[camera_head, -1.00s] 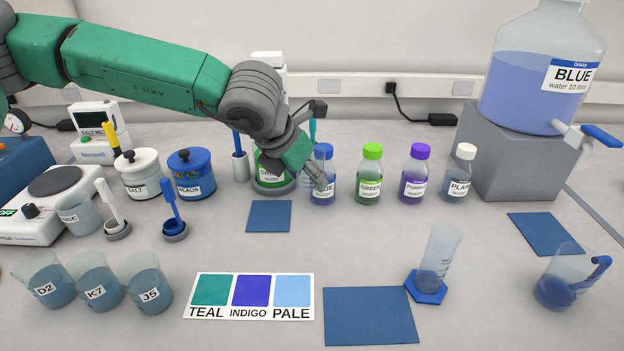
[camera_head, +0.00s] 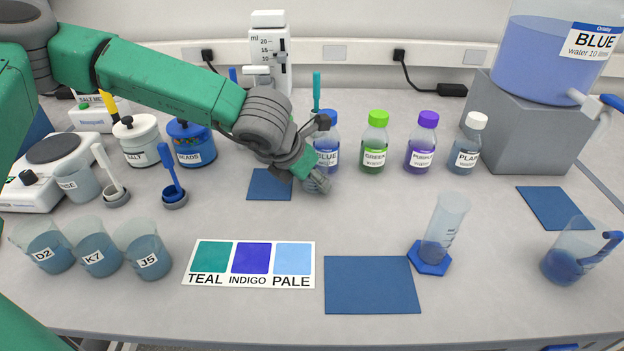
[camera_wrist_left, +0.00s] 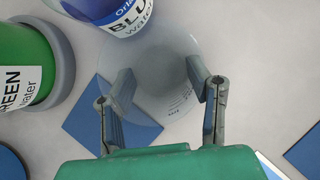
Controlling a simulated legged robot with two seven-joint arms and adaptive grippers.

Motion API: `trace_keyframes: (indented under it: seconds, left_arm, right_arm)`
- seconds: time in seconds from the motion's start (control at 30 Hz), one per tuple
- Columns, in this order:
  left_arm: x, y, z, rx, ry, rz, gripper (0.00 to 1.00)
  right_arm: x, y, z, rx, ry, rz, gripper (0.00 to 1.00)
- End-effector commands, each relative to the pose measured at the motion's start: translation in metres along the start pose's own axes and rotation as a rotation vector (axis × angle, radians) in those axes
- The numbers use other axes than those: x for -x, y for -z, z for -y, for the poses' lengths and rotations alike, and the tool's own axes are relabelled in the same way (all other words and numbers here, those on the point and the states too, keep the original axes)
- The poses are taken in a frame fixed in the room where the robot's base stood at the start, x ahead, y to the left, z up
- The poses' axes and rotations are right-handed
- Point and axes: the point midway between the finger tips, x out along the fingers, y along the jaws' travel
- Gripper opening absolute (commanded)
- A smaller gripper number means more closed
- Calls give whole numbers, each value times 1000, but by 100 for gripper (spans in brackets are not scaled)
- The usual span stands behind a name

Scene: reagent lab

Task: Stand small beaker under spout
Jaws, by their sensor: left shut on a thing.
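My left gripper (camera_head: 318,184) is in front of the BLUE bottle, at the right edge of a small blue mat (camera_head: 268,185). In the wrist view its two fingers (camera_wrist_left: 163,88) are closed on opposite sides of a small clear beaker (camera_wrist_left: 172,62) with graduation marks, which looks empty. In the head view the beaker is mostly hidden by the fingers. I cannot tell whether it touches the table. A white dispenser with an ml scale (camera_head: 268,48) stands behind my arm, its lower part hidden. The big BLUE water container (camera_head: 545,60) has a spout with a blue tap (camera_head: 598,104). My right gripper is not in view.
The BLUE (camera_head: 327,145), GREEN (camera_head: 374,150), purple-capped (camera_head: 421,145) and PLAIN (camera_head: 467,150) bottles stand behind. A cylinder (camera_head: 443,225), a blue-handled jug (camera_head: 572,257) and labelled beakers (camera_head: 97,252) stand forward.

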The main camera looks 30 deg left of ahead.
Motion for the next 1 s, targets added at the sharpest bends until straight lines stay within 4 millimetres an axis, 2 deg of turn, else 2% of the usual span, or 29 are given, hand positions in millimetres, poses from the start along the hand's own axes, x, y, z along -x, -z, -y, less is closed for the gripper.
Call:
trace_keyframes:
  seconds: [0.23,0.27,0.3,0.33,0.67,0.77,1.0]
  left_arm:
    - [0,0,0,1,0,2,26]
    - [0,0,0,1,-1,2,49]
    - [0,0,0,2,-1,2,63]
    - [0,0,0,1,0,2,66]
    - [4,-2,1,0,-1,2,66]
    - [16,-2,0,1,-1,5,66]
    - [67,-2,0,2,0,6,66]
  right_arm:
    - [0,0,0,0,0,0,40]
    - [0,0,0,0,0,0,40]
    - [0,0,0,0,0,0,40]
    - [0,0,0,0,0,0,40]
    - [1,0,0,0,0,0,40]
    - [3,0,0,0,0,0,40]
    - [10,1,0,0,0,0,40]
